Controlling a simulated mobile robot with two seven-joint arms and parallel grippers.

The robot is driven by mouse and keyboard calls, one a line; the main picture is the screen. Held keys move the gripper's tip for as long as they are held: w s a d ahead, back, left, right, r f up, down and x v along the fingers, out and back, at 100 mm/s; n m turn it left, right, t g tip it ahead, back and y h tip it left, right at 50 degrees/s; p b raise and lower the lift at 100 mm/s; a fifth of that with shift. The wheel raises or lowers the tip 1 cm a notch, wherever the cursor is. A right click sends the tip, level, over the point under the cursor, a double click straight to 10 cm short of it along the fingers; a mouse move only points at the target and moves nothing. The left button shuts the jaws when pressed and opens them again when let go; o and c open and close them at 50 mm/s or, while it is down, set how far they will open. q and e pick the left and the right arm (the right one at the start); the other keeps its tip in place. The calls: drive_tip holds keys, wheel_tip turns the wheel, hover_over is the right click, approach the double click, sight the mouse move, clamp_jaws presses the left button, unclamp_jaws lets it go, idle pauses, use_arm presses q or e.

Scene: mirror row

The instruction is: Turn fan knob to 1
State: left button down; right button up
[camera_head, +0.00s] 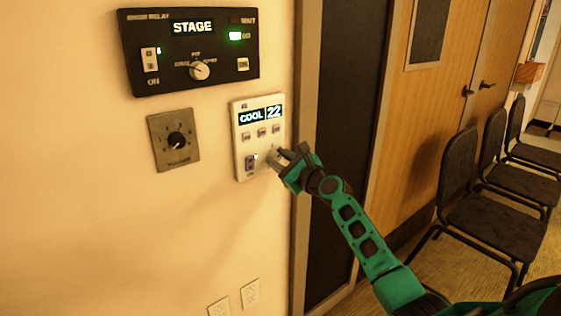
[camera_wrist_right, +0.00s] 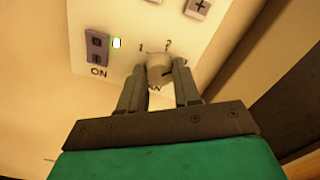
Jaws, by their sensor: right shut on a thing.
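The white thermostat panel (camera_head: 239,135) is on the wall, its display reading COOL and 22. In the right wrist view, the round pale fan knob (camera_wrist_right: 159,68) sits low on the panel (camera_wrist_right: 125,30), with the marks 1 and 2 above it. A dark mark on the knob points to the right. My right gripper (camera_head: 288,160) is at the panel's lower right. In the right wrist view, my right gripper's fingers (camera_wrist_right: 158,84) are shut on the fan knob, one on each side. The lettering under the knob is partly hidden. My left gripper is not in view.
A rocker switch (camera_wrist_right: 97,48) marked ON, with a green light beside it, is left of the knob. A black STAGE panel (camera_head: 222,71) and a grey dial plate (camera_head: 158,152) are on the wall. A dark door frame (camera_head: 340,120) and chairs (camera_head: 495,220) are to the right.

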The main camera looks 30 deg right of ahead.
drive_tip(key=n, duration=0.3)
drive_tip(key=shift+f+b, duration=0.1)
drive_tip(key=shift+b, duration=0.2)
drive_tip(key=n, duration=0.2)
drive_tip(key=shift+n+b, duration=0.4)
drive_tip(key=n, duration=0.2)
drive_tip(key=shift+n+b, duration=0.3)
drive_tip(key=shift+b, duration=0.05)
drive_tip(key=n, duration=0.2)
drive_tip(key=shift+f+n+b, duration=0.1)
drive_tip(key=shift+n+b, duration=0.3)
drive_tip(key=n+b, duration=0.1)
drive_tip(key=n, duration=0.3)
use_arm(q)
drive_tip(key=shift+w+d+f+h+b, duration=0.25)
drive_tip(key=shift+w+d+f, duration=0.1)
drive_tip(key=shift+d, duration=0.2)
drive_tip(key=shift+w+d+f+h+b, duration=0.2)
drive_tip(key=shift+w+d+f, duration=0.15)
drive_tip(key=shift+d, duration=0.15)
use_arm(e)
drive_tip(key=n, duration=0.5)
drive_tip(key=shift+n, duration=0.3)
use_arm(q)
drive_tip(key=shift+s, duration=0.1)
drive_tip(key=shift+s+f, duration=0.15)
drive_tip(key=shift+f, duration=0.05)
use_arm(e)
drive_tip(key=o, duration=1.1)
drive_tip(key=shift+c, duration=0.2)
